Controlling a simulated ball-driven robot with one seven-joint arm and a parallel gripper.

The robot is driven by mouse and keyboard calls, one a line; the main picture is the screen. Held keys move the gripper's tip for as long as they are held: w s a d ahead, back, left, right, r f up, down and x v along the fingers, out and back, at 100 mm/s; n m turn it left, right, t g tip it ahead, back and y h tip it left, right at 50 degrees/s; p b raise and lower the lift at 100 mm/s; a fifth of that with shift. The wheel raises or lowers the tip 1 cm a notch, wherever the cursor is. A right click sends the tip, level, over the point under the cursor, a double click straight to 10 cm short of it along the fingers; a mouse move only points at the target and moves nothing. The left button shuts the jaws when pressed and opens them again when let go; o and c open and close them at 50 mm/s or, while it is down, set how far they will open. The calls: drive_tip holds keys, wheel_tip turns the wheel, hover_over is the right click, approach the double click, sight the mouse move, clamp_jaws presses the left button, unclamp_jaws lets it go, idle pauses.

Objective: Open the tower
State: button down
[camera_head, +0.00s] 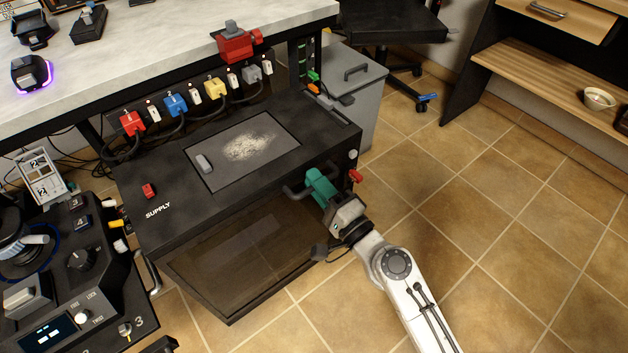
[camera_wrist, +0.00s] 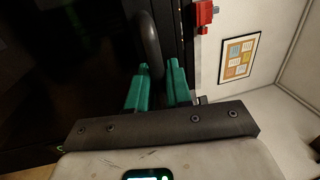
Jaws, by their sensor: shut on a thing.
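The tower is a black case (camera_head: 180,170) marked SUPPLY, with a dark glass front door (camera_head: 235,255) that looks closed. A dark curved handle (camera_head: 292,191) sticks out near the door's upper right. My gripper (camera_head: 316,182), with green fingers, is at this handle and shut on it. In the wrist view, the handle (camera_wrist: 148,45) runs down between the green fingertips (camera_wrist: 158,68). The fingers hide part of the handle in the head view.
A red piece (camera_head: 356,176) sits at the tower's right front edge. Colored plugs (camera_head: 176,105) line its back. A control console (camera_head: 75,250) stands at the left, close to the tower. The tiled floor (camera_head: 480,220) at the right is clear.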

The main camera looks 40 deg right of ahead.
drive_tip(key=shift+s+f, duration=0.15)
drive_tip(key=shift+s, duration=0.05)
drive_tip(key=c, duration=1.2)
unclamp_jaws()
